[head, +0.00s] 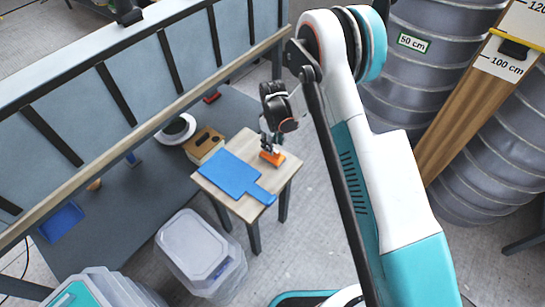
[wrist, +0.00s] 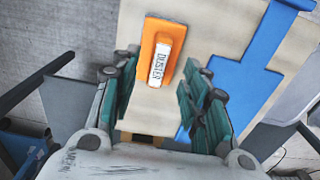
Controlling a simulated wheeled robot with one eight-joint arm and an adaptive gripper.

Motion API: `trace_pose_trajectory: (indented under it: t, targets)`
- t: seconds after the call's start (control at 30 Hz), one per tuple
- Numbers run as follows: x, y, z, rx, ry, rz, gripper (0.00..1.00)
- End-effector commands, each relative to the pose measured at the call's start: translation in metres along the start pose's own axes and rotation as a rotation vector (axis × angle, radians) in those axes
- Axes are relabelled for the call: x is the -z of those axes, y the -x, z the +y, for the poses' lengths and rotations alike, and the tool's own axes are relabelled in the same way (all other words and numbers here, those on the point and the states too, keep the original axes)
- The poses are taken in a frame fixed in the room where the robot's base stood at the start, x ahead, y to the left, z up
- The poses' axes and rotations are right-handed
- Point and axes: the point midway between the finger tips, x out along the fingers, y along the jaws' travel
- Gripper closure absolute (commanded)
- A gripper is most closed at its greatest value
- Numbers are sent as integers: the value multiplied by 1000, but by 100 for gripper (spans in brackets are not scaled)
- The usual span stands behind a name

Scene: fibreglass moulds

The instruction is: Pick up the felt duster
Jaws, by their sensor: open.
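The felt duster (wrist: 150,53) is an orange block with a white label reading "DUSTER", lying on a small wooden table. In the head view the duster (head: 272,158) is near the table's far right edge. My gripper (wrist: 160,95) is open, with its fingers on either side of the duster's near end in the wrist view. In the head view my gripper (head: 268,145) is right over the duster. I cannot tell whether the fingers touch it. The duster's lower side is hidden.
A blue board (head: 229,172) with a handle lies beside the duster on the small table (head: 247,207). A lidded grey bin (head: 199,248) stands in front. A wooden box (head: 203,144) and a white round item (head: 175,129) sit on the grey surface behind.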

Motion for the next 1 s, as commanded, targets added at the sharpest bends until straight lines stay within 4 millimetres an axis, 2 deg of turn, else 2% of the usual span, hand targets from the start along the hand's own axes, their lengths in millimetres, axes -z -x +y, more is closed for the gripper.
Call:
trace_pose_trajectory:
  t: [0.3,0.57,0.77,1.0]
  targets:
    - [2,-45,1,0,0,0,58]
    - [2,-47,1,0,0,0,58]
    - [2,-47,1,0,0,0,100]
    - [2,-47,1,0,0,0,100]
